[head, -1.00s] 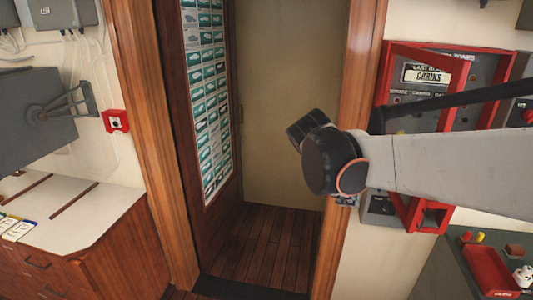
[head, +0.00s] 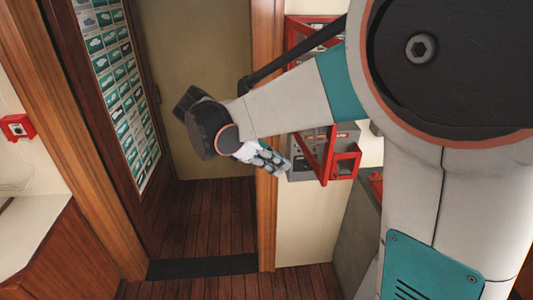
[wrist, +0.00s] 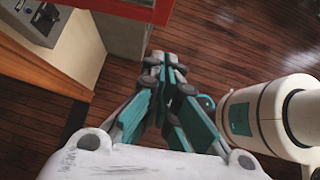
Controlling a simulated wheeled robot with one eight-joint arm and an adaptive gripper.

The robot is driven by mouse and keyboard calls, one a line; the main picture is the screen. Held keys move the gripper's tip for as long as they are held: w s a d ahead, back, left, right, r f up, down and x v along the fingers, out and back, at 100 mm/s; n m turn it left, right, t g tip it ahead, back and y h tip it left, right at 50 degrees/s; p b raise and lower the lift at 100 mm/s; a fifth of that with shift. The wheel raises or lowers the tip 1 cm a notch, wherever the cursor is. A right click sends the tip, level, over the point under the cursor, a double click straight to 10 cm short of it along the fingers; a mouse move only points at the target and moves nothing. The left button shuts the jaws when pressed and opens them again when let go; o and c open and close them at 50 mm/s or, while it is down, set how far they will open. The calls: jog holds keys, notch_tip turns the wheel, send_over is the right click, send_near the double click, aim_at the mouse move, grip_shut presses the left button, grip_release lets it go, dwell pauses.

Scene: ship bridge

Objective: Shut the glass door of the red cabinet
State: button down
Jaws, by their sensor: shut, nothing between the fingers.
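The red cabinet (head: 296,32) hangs on the wall right of the doorway in the head view; my arm hides its middle. Its red-framed glass door (head: 328,160) stands open, swung out from the wall, with its lower part showing below my arm. My gripper (head: 284,163) is just left of the door's lower part in the head view, fingers shut and empty. In the wrist view my gripper (wrist: 163,62) is shut over the floor, and a red frame edge (wrist: 130,9) crosses the top, apart from the fingertips. Whether the gripper touches the door in the head view I cannot tell.
A wooden door post (head: 267,200) stands left of the cabinet, beside an open doorway with a plank floor (head: 205,215). A grey box (wrist: 40,22) shows at the wrist view's upper left. My arm covers the right of the head view.

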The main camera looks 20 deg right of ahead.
aim_at(322, 184)
jog(key=s+d+f, duration=0.1)
jog(key=d+f, duration=0.4)
jog(key=d, duration=0.4)
jog(key=shift+s+f+p, duration=0.2)
jog(key=shift+p, duration=0.1)
jog(key=shift+d, duration=0.15)
